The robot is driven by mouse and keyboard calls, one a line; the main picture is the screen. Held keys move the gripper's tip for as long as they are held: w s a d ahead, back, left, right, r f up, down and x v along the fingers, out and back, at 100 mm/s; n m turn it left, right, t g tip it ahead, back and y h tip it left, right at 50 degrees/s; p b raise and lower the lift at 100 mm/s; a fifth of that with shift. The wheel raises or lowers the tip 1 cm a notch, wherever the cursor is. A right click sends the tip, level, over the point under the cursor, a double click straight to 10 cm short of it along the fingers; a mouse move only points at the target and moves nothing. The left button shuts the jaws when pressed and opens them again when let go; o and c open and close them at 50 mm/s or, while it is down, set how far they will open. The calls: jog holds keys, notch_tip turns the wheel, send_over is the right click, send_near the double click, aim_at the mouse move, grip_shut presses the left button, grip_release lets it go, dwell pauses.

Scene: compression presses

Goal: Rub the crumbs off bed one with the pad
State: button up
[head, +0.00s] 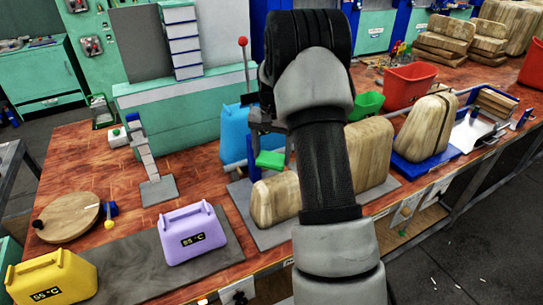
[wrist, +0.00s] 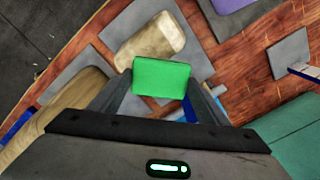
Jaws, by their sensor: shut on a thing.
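My gripper (wrist: 161,90) is shut on a green pad (wrist: 161,77), which sits between its two fingers in the wrist view. In the head view the pad (head: 269,159) hangs below my wrist, above the back part of a grey plate (head: 240,200). A tan block (head: 274,200) lies on that plate, in front of the pad; it also shows in the wrist view (wrist: 150,40). The pad appears held above the surface, but the gap is hard to judge. No label marks bed one and I cannot tell which bed it is. I cannot make out crumbs.
A purple 55 °C canister (head: 193,234) stands on a dark grey mat (head: 130,267); a yellow one (head: 52,278) is at its left. A larger tan block (head: 368,152) and a blue base (head: 425,167) with another block are at right. A red-knobbed lever (head: 243,60) rises behind.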

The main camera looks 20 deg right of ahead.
jog(key=shift+r+p, duration=0.4)
jog(key=shift+r, duration=0.65)
jog(key=shift+r+p, duration=0.9)
jog(key=shift+r, duration=0.65)
